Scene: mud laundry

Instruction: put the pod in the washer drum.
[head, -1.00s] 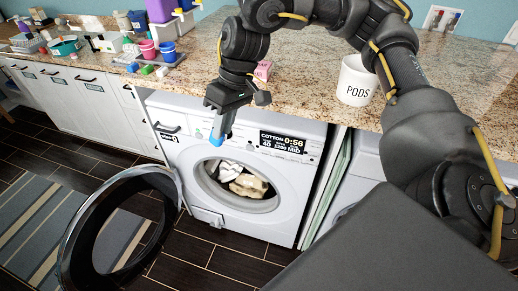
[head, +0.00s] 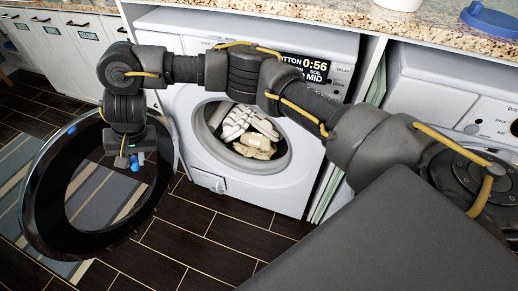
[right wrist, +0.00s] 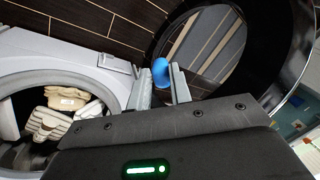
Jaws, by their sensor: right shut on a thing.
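The blue pod (head: 135,164) is between the fingertips of my right gripper (head: 128,161). In the right wrist view the pod (right wrist: 161,72) shows between the two fingers of the gripper (right wrist: 160,86), which are shut on it. In the head view the gripper points down and overlaps the open round door (head: 38,190), to the left of the washer (head: 205,180). The washer drum (head: 214,125) is open, with white and beige laundry (head: 250,130) inside. The drum opening (right wrist: 12,120) lies to the left of the gripper in the right wrist view. My left gripper is not in view.
The dark door ring stands out to the left of the drum opening. A granite counter (head: 300,18) runs above the washer, with the base of a white container (head: 398,3) and a blue lid (head: 490,18) on it. A second machine (head: 435,95) stands at right.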

